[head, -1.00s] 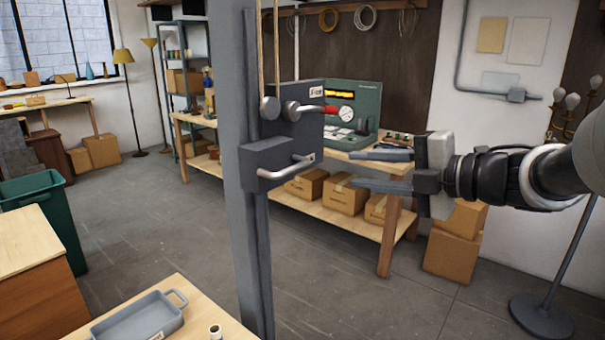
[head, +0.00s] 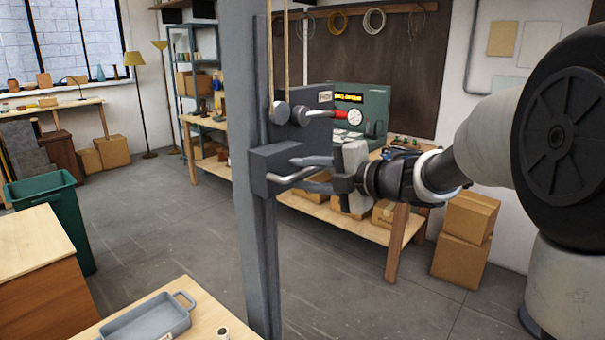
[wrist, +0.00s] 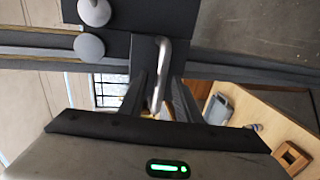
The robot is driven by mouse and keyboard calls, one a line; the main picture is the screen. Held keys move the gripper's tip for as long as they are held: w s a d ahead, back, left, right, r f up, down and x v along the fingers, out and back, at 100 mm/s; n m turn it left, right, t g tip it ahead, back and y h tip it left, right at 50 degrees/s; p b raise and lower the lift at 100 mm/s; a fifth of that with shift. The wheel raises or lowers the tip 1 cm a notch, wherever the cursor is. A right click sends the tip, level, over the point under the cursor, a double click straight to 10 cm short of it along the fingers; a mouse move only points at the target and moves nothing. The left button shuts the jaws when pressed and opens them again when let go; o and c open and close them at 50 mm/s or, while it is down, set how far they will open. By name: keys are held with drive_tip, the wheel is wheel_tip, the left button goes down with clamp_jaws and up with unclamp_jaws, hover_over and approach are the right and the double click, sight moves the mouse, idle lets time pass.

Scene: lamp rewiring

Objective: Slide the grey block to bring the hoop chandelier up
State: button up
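The grey block (head: 262,170) sits on a dark vertical rail fixed to the grey post, with a bent metal handle (head: 292,175) on its front. In the wrist view the block (wrist: 143,52) is ahead and its handle (wrist: 161,75) stands between my fingers. My gripper (head: 303,173) is open, one finger above and one below the handle. In the wrist view (wrist: 163,88) gaps show between the fingers and the handle. The hoop chandelier is not in view.
A larger dark housing (head: 312,118) with a red-tipped lever (head: 333,113) and round knobs is just above the block. Two cords run up from there. A workbench (head: 395,215) with a green instrument stands behind. A tray (head: 150,318) lies on a table at front left.

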drive_tip(key=shift+w+a+f, duration=0.1)
drive_tip(key=shift+w+a, duration=0.25)
drive_tip(key=shift+a, duration=0.05)
clamp_jaws()
